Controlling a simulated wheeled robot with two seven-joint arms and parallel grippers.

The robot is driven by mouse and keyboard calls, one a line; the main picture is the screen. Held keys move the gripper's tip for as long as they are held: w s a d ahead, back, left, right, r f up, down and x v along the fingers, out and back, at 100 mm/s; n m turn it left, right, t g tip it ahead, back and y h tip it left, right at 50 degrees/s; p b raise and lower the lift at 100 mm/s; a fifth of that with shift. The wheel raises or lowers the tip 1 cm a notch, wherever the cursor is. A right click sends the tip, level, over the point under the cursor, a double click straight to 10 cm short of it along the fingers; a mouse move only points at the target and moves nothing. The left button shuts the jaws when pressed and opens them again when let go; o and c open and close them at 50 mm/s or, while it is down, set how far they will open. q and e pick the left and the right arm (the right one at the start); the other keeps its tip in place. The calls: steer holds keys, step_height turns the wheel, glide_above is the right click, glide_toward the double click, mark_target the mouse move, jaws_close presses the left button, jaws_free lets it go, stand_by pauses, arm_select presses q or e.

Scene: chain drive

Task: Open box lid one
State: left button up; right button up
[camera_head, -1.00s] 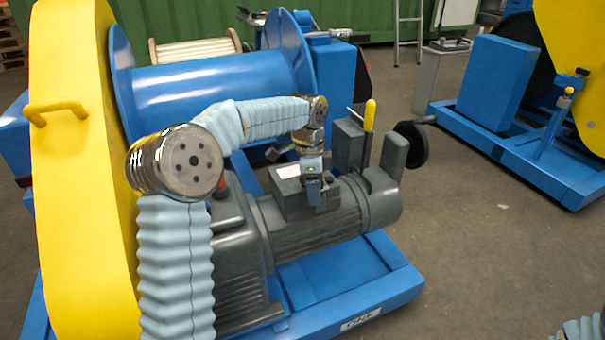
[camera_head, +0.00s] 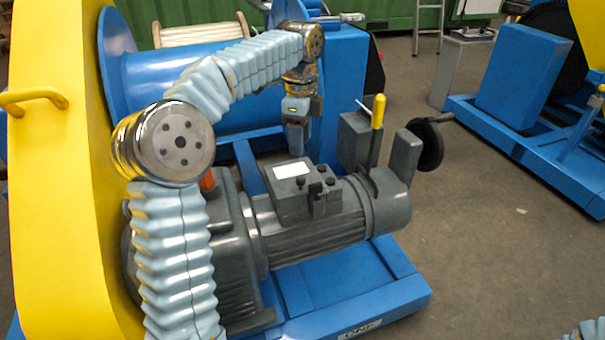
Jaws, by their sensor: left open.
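Box one is the dark grey terminal box (camera_head: 282,205) on top of the grey motor (camera_head: 318,235), on the blue base marked ONE. Its flat lid (camera_head: 272,181) with a white label lies on the box and looks closed. Small dark knobs and a latch-like part (camera_head: 318,203) sit at the lid's right side. My left gripper (camera_head: 296,150) is open and empty, pointing down. It shows just above the lid's far edge in the picture, apart from it. The gap between its fingers is hard to see. My right gripper is out of view.
A yellow-handled lever (camera_head: 378,112) and a black handwheel (camera_head: 430,146) stand right of the box. The yellow guard (camera_head: 60,190) is at left, the blue drum (camera_head: 155,95) behind. Open floor (camera_head: 500,250) lies at right.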

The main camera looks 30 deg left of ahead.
mark_target(300, 178)
arm_select(q)
step_height(300, 178, down, 10)
steer(key=shift+f+b, duration=0.25)
steer(key=shift+b, duration=0.7)
jaws_close()
